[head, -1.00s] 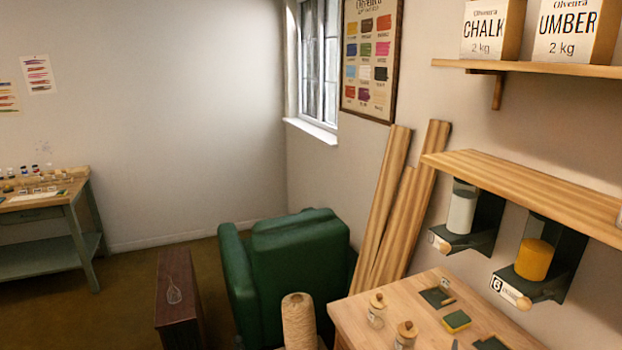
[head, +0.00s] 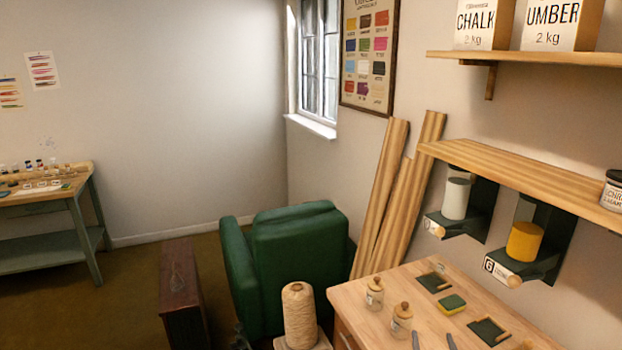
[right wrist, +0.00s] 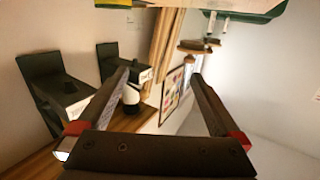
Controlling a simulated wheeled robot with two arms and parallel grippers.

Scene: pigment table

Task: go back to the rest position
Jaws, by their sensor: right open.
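My right gripper (head: 433,342) shows at the bottom edge of the head view as two dark fingertips, apart, over or in front of the wooden worktable (head: 390,292). In the right wrist view my right gripper (right wrist: 160,78) is open. Its two dark fingers with red patches stand wide apart, and I see nothing held between them. A dark-and-white jar-like thing (right wrist: 131,98) shows behind the left finger; I cannot tell its distance. My left gripper does not show in any view.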

